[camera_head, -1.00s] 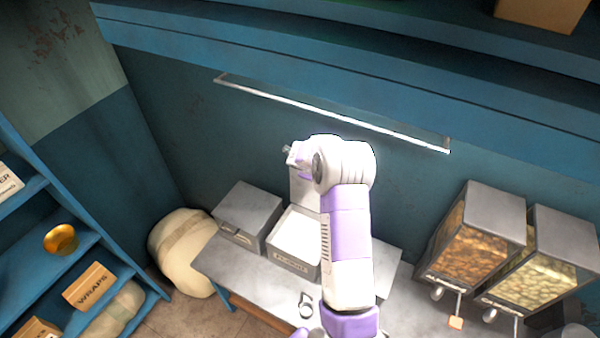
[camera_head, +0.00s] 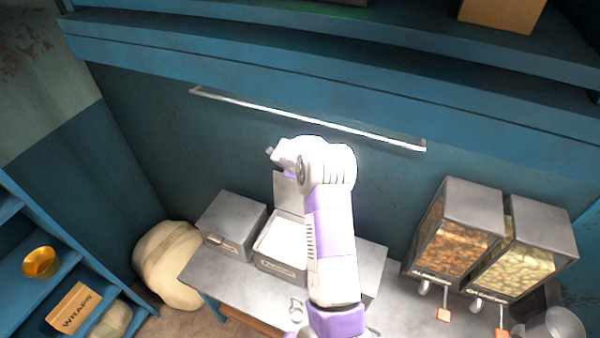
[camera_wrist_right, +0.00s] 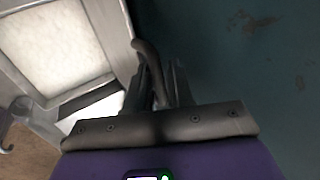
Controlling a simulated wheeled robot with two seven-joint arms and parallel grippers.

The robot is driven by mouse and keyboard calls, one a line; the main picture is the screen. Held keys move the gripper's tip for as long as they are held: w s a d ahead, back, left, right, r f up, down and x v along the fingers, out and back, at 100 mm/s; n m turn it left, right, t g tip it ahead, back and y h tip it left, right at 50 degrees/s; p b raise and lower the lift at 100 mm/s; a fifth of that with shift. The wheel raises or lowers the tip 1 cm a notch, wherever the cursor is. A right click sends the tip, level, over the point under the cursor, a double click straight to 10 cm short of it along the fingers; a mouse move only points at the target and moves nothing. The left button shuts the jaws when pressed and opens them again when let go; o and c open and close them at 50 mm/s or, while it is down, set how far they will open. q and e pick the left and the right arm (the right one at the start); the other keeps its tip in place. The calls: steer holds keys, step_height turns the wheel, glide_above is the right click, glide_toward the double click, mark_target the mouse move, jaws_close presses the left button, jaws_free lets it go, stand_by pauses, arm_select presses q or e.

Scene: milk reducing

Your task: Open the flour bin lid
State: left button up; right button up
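The flour bin (camera_head: 279,268) stands on the metal counter, and its white contents (camera_head: 284,240) show through the open top. Its lid (camera_head: 288,192) stands raised at the back edge, partly covered by my right arm. My right gripper (camera_head: 272,153) is above the lid, its fingers mostly hidden in the head view. In the right wrist view my right gripper (camera_wrist_right: 157,88) has its fingers near each other around a dark curved piece, perhaps the lid handle; I cannot tell whether they grip it. The bin's white contents (camera_wrist_right: 65,45) show at left there. My left gripper is not in view.
A closed grey bin (camera_head: 232,222) stands left of the flour bin. Two dispensers (camera_head: 455,235) stand on the right of the counter (camera_head: 215,277). A metal rail (camera_head: 310,120) runs along the wall above. A pale sack (camera_head: 168,265) lies left of the counter.

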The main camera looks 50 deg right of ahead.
steer(key=shift+s+a+f, duration=0.2)
steer(key=shift+f, duration=0.3)
steer(key=w+v, duration=0.1)
steer(key=v, duration=0.7)
steer(key=shift+s+d+r, duration=0.25)
steer(key=shift+d, duration=0.05)
